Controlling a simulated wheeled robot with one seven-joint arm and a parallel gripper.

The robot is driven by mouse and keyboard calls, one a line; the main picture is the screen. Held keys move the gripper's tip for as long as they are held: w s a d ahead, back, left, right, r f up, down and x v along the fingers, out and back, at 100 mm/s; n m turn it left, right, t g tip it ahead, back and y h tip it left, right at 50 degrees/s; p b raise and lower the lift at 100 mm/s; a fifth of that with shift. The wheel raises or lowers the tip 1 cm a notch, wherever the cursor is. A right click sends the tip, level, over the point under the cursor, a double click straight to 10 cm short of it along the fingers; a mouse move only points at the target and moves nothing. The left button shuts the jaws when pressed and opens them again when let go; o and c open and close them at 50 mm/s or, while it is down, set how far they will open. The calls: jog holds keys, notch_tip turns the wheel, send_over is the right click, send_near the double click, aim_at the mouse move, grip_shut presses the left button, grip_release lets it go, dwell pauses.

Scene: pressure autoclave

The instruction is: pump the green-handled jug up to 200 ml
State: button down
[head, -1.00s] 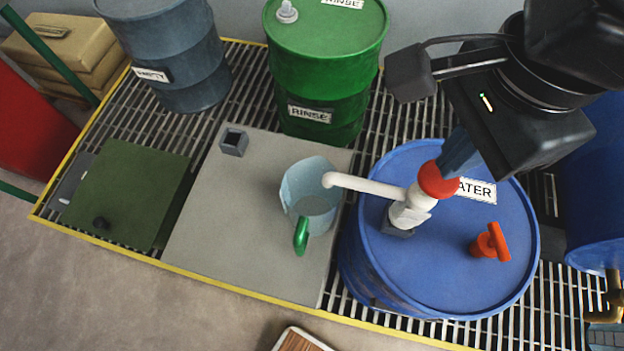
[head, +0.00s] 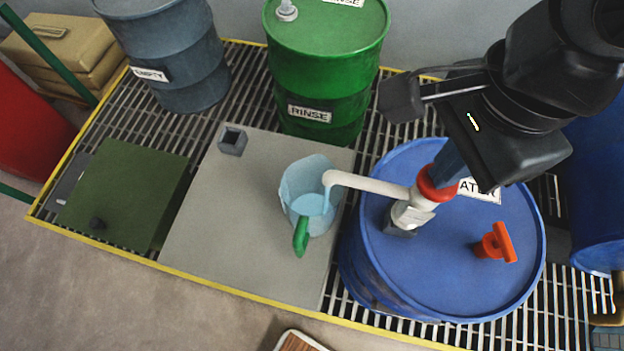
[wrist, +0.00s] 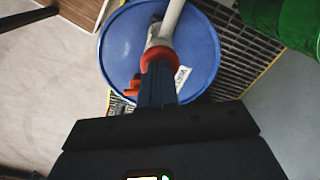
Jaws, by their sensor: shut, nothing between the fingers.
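The clear jug (head: 308,184) with a green handle (head: 301,238) stands on the grey board under the pump spout. A pale blue stream runs from the spout (head: 362,184) into it, and bluish liquid shows inside; I cannot read any scale. The white pump (head: 411,214) with a red collar (head: 437,186) is mounted on the blue WATER drum (head: 440,285). My gripper (head: 447,168) is shut at the pump's top, its fingers pressing on the red collar with nothing between them. The wrist view also shows the fingers (wrist: 157,84) touching the collar (wrist: 157,58).
An orange-red bung (head: 493,243) sits on the drum top. A green RINSE drum (head: 325,70) stands behind the jug, and a grey-blue EMPTY drum (head: 165,55) at back left. A small grey square cup (head: 233,140) stands on the board (head: 220,235). The board's left part is clear.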

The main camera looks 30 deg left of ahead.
jog(key=shift+f, duration=0.75)
jog(key=shift+r, duration=0.2)
notch_tip(320, 180, up, 4)
jog(key=p, duration=0.4)
jog(key=shift+r+p, duration=0.25)
jog(key=shift+p, duration=0.15)
jog(key=shift+f, duration=0.15)
jog(key=shift+f+b, duration=1.05)
jog(key=shift+f, duration=1.2)
jog(key=shift+r, duration=0.15)
